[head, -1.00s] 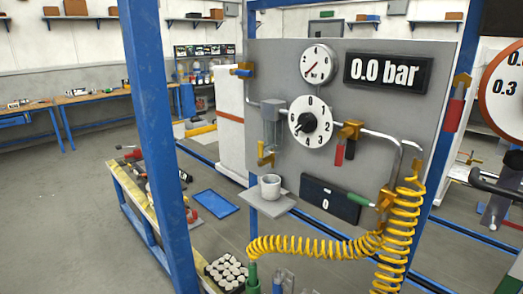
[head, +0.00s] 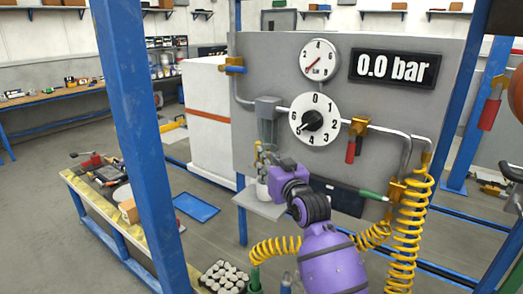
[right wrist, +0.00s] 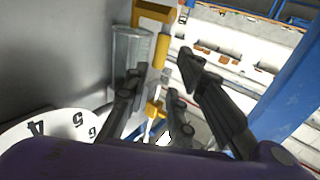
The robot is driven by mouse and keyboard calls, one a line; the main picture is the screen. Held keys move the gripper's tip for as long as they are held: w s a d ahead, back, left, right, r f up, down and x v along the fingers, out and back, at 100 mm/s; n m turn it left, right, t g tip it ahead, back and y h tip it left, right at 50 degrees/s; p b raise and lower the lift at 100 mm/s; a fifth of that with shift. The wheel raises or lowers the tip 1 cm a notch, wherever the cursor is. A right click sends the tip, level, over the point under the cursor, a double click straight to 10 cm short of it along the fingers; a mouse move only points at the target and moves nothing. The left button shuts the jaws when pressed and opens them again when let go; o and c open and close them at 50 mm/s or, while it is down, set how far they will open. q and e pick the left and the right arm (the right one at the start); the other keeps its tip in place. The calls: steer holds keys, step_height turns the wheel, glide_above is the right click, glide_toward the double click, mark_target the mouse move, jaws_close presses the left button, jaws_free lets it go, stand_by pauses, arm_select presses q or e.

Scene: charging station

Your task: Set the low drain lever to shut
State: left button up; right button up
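The low drain lever (right wrist: 162,50) is a yellow handle on a brass-coloured valve, beside the clear filter bowl (right wrist: 130,52) in the right wrist view. That view looks upside down, with the lever running down the picture from the valve. My right gripper (right wrist: 158,74) is open, with one dark finger on each side of the lever's line. I cannot tell whether either finger touches it. In the head view my right gripper (head: 265,162) is below the filter bowl (head: 267,122) and partly covers the lever. My left gripper is not in view.
A grey panel (head: 340,75) carries a gauge (head: 318,60), a numbered dial (head: 316,119) and a display (head: 391,69) reading 0.0 bar. A white cup (head: 262,190) on a small shelf (head: 258,206) is just below my right gripper. A coiled yellow hose (head: 410,215) hangs at right.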

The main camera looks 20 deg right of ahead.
steer(key=w, duration=0.7)
steer(key=shift+w+a, duration=0.2)
steer(key=shift+w, duration=0.05)
steer(key=shift+f, duration=0.1)
jaws_close()
